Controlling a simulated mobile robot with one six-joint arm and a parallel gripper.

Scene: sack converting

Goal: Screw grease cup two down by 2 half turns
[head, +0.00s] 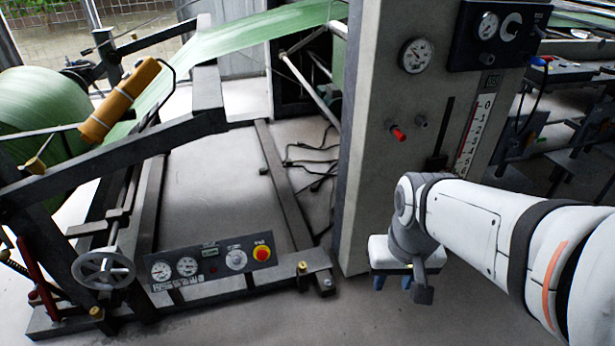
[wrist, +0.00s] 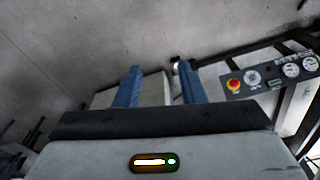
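Small brass-coloured fittings that look like grease cups sit on the dark unwind frame in the head view: one at the right end of the low rail (head: 302,267), one at the lower left (head: 97,313) and one on the upper left arm (head: 37,165). I see no readable numbers, so I cannot tell which is cup two. My gripper (head: 392,282) points down beside the grey cabinet, right of the rail and apart from these fittings. In the wrist view its two blue fingers (wrist: 157,85) are spread with nothing between them.
The grey cabinet (head: 370,190) with gauges and a red knob stands close beside my arm. A control panel with a red button (head: 212,262) and a handwheel (head: 103,268) are on the frame. Cables lie on the floor behind. The floor in front is clear.

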